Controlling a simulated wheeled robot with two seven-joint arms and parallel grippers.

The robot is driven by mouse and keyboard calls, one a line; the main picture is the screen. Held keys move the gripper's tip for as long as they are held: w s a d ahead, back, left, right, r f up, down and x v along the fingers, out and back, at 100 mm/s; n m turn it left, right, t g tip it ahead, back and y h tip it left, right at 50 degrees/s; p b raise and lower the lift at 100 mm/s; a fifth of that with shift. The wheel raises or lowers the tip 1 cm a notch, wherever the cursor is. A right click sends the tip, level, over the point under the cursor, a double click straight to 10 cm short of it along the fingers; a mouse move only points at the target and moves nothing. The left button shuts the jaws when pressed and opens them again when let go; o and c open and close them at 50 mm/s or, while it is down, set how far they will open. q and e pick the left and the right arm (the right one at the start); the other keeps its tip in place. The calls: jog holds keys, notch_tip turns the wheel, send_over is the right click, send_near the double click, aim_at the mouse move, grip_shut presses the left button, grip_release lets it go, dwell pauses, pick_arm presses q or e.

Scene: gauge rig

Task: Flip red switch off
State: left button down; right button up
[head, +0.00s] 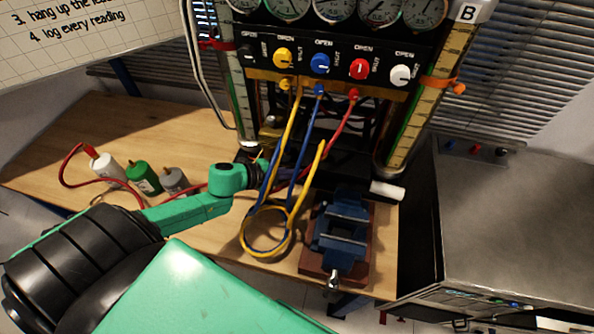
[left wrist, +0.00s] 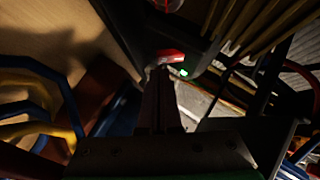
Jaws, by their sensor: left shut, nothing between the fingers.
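In the left wrist view, a small red part (left wrist: 171,56), which looks like the red switch, sits close beyond my left gripper (left wrist: 163,72). A small lit green spot (left wrist: 184,72) shows beside it. The fingers of my left gripper are shut and empty, and their tips point at the red part. I cannot tell whether they touch it or which way it is tipped. In the head view my left arm reaches to the lower part of the gauge rig (head: 322,45). Its fingers and the red switch are hidden behind hoses and dark parts. My right gripper is not in view.
Yellow, blue and red hoses (head: 265,232) hang before the rig and loop over the wooden bench (head: 110,122). A blue vise (head: 341,232) stands right of them. White, green and grey bottles (head: 143,178) stand at left. A grey cabinet (head: 515,210) is at right.

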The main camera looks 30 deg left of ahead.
pick_arm(q)
jog(key=shift+w+f, duration=0.15)
jog(key=shift+w, duration=0.05)
jog(key=shift+w+r+m+t, duration=0.2)
jog(key=shift+r+m+t, duration=0.1)
jog(key=shift+r+t, duration=0.2)
dwell(0.6)
